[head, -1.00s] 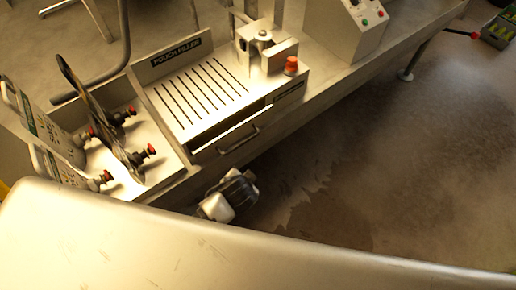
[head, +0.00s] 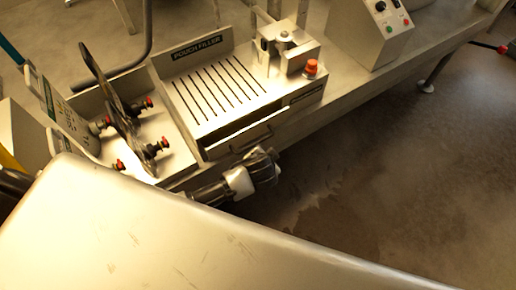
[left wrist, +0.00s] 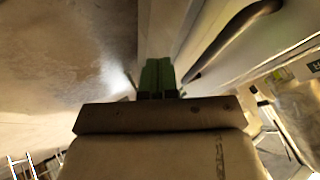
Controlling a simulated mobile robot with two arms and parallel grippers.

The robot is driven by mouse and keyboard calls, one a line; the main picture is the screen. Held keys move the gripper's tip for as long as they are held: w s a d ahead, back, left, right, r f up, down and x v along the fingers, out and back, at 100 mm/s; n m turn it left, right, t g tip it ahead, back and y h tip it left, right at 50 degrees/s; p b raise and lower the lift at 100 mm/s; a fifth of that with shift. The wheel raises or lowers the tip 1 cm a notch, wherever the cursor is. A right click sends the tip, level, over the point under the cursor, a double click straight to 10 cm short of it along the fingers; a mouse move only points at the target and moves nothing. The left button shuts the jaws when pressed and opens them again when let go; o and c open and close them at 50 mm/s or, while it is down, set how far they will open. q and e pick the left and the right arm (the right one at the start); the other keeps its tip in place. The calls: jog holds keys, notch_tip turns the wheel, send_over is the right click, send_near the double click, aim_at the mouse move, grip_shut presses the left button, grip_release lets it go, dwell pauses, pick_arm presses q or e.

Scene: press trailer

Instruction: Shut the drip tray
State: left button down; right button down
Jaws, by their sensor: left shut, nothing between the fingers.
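The drip tray (head: 218,151) is the drawer under the slotted top (head: 215,92) of the pouch filler. It stands slightly out, with a dark gap behind its bright front edge. Its bar handle (head: 268,134) is on the front face. My left gripper (head: 268,158) is just in front of and below the handle, partly covering the tray front. In the left wrist view its green fingers (left wrist: 157,75) are shut and empty, with the dark handle bar (left wrist: 232,40) to their right. I cannot tell whether they touch the tray. My right gripper is not in view.
A red knob (head: 311,67) sits on the filler's right corner. Pouches with red-capped spouts (head: 150,147) stand in a rack to the left. A control box (head: 372,30) is at the upper right. My own pale body panel fills the lower left. The floor at right is clear.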

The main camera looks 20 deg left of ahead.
aim_at(251, 138)
pick_arm(q)
jog(key=shift+w+a+r+p, duration=0.2)
jog(key=shift+w+a, duration=0.25)
jog(key=shift+a, duration=0.2)
jog(key=shift+w+a+r+p, duration=0.1)
jog(key=shift+w+a+r, duration=0.1)
jog(key=shift+w+a, duration=0.35)
jog(key=shift+s, duration=0.1)
jog(key=shift+w+a, duration=0.7)
jog(key=shift+a, duration=0.2)
jog(key=shift+w+a, duration=0.65)
jog(key=shift+a, duration=0.2)
